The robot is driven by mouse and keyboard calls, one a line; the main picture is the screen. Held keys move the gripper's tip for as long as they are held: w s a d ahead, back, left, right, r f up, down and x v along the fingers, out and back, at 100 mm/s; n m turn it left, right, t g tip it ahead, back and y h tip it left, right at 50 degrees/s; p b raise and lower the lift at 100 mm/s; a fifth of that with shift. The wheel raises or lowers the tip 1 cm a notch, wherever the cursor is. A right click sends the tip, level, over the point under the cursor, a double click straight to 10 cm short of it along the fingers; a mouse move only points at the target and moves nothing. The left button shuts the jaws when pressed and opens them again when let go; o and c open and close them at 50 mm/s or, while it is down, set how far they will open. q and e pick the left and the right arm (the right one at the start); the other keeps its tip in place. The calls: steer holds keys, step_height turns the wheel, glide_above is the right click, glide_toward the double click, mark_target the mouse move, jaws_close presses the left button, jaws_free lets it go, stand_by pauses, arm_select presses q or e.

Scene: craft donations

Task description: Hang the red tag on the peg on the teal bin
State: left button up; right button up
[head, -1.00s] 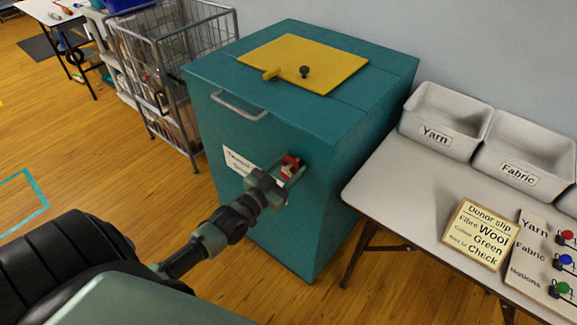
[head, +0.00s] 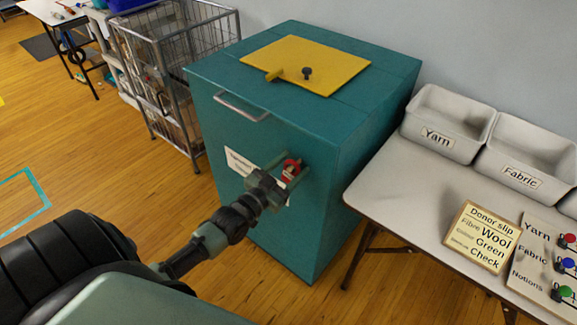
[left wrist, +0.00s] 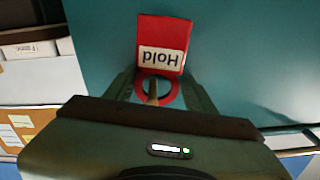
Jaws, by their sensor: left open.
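The red tag (left wrist: 163,45) shows upside down in the left wrist view, with a pale "Hold" label and a red ring. The ring is around the peg (left wrist: 152,92) on the front of the teal bin (head: 268,210). In the head view the tag (head: 290,171) lies against the bin's front, partly hidden by my gripper. My left gripper (head: 294,164) is open at the bin, its fingers on either side of the ring and apart from it. In the left wrist view the gripper (left wrist: 160,84) holds nothing. My right gripper is not in view.
The bin has a handle (head: 242,108) and a yellow lid panel (head: 305,63) with a dark knob. A wire cart (head: 178,75) stands to its left. A table (head: 410,190) with Yarn (head: 447,120) and Fabric (head: 525,155) trays stands to its right.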

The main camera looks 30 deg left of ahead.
arm_select(q)
steer(key=s, duration=0.7)
steer(key=shift+s+a+f, duration=0.15)
steer(key=shift+s+a, duration=0.15)
steer(key=shift+s, duration=0.1)
steer(key=s+f+n+g+y+p, duration=0.1)
steer(key=s+f+g, duration=0.25)
steer(key=f, duration=0.65)
steer(key=s+d+f+g, duration=0.15)
steer(key=s+f, duration=0.35)
steer(key=f, duration=0.6)
steer(key=s+f+n+g+y+p, duration=0.1)
steer(key=s+f+g, duration=0.3)
steer(key=f, duration=0.6)
steer(key=s+d+f+g, duration=0.2)
steer(key=s+f, duration=0.3)
steer(key=s, duration=0.3)
steer(key=s+d+f+g+p, duration=0.1)
steer(key=s+d+f+g, duration=0.2)
steer(key=s, duration=0.5)
steer(key=s+d+f+m+g, duration=0.1)
steer(key=s+d+f+g, duration=0.2)
steer(key=s+f, duration=0.4)
steer(key=shift+s+d+p, duration=0.4)
steer(key=shift+s, duration=0.55)
steer(key=shift+w, duration=0.1)
